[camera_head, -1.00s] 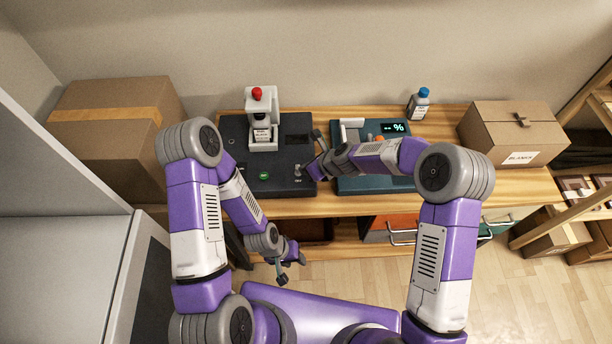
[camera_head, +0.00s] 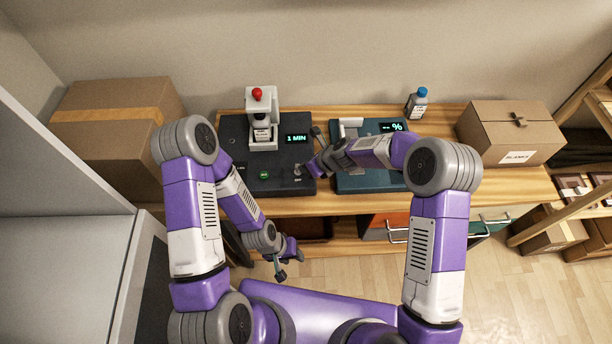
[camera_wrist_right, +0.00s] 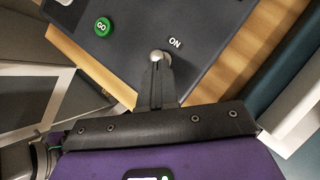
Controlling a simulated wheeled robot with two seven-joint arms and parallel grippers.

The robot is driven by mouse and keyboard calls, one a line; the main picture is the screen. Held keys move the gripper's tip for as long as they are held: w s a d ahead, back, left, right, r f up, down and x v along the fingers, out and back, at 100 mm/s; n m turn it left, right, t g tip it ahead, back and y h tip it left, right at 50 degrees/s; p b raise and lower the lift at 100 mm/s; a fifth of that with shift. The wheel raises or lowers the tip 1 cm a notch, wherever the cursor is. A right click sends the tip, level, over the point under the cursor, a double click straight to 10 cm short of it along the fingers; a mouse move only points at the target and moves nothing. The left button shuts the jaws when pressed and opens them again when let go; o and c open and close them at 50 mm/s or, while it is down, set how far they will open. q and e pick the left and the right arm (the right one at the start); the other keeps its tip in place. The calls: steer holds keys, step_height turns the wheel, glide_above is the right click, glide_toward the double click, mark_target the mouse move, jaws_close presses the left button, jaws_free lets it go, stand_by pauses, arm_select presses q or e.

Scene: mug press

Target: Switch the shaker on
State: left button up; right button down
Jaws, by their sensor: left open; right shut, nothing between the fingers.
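The shaker (camera_head: 232,160) is a dark grey box on the wooden table. Its display (camera_head: 296,138) is lit and reads "1 MIN". A silver-tipped switch (camera_wrist_right: 160,56) stands beside the "ON" label (camera_wrist_right: 175,43) in the right wrist view. A green GO button (camera_wrist_right: 102,27) is to its left. My right gripper (camera_wrist_right: 158,70) is shut with nothing between its fingers, its tips right at the switch; I cannot tell whether they touch. In the head view it reaches over the shaker's front right corner. My left gripper (camera_head: 290,266) is open and empty, below the table's front edge.
A white holder with a red knob (camera_head: 257,94) and a labelled bottle sits on the shaker. A teal device (camera_head: 362,184) showing "%" is just right. A blue-capped bottle (camera_head: 418,103) and a carton (camera_head: 512,130) stand farther right. A large cardboard box (camera_head: 115,130) is left.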

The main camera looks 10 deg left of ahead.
steer(key=shift+w+p, duration=0.15)
steer(key=shift+p, duration=0.3)
stand_by(1.0)
steer(key=shift+r, duration=0.1)
steer(key=shift+r+p, duration=0.75)
steer(key=shift+p, duration=0.1)
steer(key=d, duration=0.1)
steer(key=s+d+r, duration=0.1)
steer(key=s+d, duration=0.1)
steer(key=shift+d+r, duration=0.3)
steer(key=shift+d, duration=0.1)
steer(key=p+v, duration=0.1)
steer(key=v, duration=0.8)
steer(key=shift+w+r, duration=0.15)
steer(key=shift+w, duration=0.1)
